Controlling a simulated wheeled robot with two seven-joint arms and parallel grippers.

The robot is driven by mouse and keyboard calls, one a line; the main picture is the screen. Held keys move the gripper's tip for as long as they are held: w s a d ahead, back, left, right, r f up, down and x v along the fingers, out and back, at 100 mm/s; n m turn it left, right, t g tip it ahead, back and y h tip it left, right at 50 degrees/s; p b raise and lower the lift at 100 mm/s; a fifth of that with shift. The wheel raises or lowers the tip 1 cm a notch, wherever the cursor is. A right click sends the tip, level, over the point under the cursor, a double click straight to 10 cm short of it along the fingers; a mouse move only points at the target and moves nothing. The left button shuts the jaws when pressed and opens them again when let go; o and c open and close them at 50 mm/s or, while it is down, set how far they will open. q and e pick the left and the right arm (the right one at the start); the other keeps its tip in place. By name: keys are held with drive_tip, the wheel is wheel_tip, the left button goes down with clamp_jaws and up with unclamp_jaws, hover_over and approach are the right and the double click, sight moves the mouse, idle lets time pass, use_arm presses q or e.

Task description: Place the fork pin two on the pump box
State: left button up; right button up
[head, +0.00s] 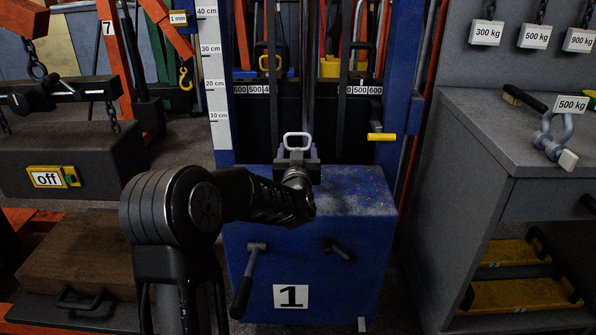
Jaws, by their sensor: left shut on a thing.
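The blue pump box (358,210), marked 1, stands in the middle of the head view, with a dark lever on its front. My left arm reaches over its top from the lower left. My left gripper (297,158) is shut on a small piece with a pale loop handle (297,134), apparently fork pin two; no label on it is readable. The gripper and arm hide the pin's lower part, and I cannot tell whether it touches the box top. My right gripper is not in view.
A blue frame (398,70) with a height scale (212,75) and labelled weights stands behind the box. A grey cabinet (480,125) with a shackle (552,135) stands at the right. A dark block with an off sign (47,179) is at the left. The box top's right part is clear.

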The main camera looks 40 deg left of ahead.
use_arm(q)
drive_tip(key=shift+f+b, duration=0.9)
drive_tip(key=shift+f, duration=1.5)
drive_tip(key=shift+f, duration=0.1)
drive_tip(key=o, duration=1.6)
drive_tip(key=shift+f, duration=0.1)
drive_tip(key=shift+r, duration=0.2)
drive_tip(key=p+v, duration=0.1)
drive_tip(key=v, duration=1.1)
drive_tip(key=shift+p, duration=0.4)
